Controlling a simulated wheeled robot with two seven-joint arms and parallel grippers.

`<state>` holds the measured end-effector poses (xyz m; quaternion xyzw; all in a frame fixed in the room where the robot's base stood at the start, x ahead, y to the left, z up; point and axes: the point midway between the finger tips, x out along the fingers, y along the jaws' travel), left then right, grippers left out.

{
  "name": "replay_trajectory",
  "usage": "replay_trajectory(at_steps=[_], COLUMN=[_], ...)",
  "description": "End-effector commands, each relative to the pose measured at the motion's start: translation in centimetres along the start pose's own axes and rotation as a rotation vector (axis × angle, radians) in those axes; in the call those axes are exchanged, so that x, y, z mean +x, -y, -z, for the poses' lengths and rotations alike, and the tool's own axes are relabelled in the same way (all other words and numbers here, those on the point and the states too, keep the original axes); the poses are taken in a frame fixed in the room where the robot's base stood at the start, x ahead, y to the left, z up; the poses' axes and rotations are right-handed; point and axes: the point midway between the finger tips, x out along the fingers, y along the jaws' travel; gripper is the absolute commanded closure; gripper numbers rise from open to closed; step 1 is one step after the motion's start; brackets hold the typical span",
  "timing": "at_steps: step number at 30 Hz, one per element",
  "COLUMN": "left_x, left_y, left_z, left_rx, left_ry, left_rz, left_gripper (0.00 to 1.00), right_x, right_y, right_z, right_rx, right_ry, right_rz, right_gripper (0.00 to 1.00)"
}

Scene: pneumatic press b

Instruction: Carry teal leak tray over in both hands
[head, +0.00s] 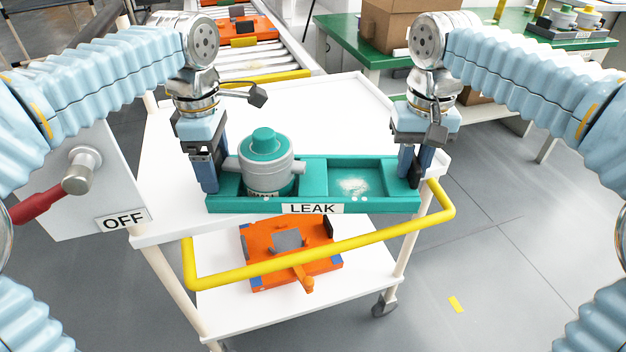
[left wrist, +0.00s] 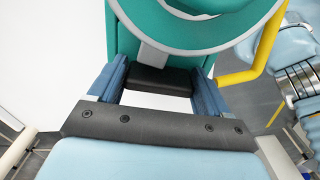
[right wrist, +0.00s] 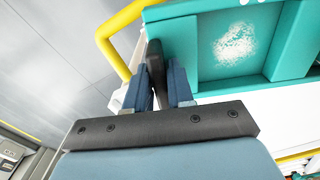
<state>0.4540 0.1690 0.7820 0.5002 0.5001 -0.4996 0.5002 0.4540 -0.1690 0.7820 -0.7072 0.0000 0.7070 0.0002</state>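The teal leak tray (head: 310,208), labelled LEAK, lies level across the front of the white cart, its front right part past the cart's edge. I cannot tell whether its underside touches the cart. A grey and teal round part (head: 267,168) stands in its left compartment; the right one holds a whitish patch (head: 353,186). My left gripper (left wrist: 158,85) is at the tray's left end, its wide-set fingers meeting both ends of a black handle (left wrist: 160,80). My right gripper (right wrist: 160,85) is shut on the thin black handle (right wrist: 155,58) at the right end.
The white cart (head: 315,100) has a yellow push bar (head: 330,246) in front of the tray and an orange fixture (head: 280,262) on its lower shelf. A grey panel marked OFF (head: 124,220) with a red lever (head: 40,203) stands left. Floor is clear at right.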

Motion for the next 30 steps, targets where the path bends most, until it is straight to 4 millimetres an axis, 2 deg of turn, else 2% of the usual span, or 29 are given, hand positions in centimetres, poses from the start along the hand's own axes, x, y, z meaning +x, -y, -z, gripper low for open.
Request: replay_trajectory(at_steps=[1, 4, 10, 20, 30], left_x=[0.0, 0.0, 0.0, -0.4, -3.5], left_y=[0.0, 0.0, 0.0, 0.0, 0.0], left_z=[0.0, 0.0, -0.1, -0.1, -0.1], left_rx=[0.0, 0.0, 0.0, 0.0, -0.001], left_ry=[0.0, 0.0, 0.001, 0.002, 0.003], left_rz=[0.0, 0.0, 0.0, -0.002, -0.003], left_gripper=[0.31, 0.46, 0.77, 0.77, 0.77], right_x=[0.0, 0.0, 0.0, -0.4, -3.5], right_y=[0.0, 0.0, 0.0, 0.1, 0.1], right_z=[0.0, 0.0, 0.0, 0.0, 0.0], right_rx=[0.0, 0.0, -0.001, -0.002, -0.003], right_ry=[0.0, 0.0, 0.0, -0.001, -0.001], right_rz=[0.0, 0.0, 0.0, 0.002, 0.002], right_gripper=[0.86, 1.0, 1.0, 1.0, 1.0])
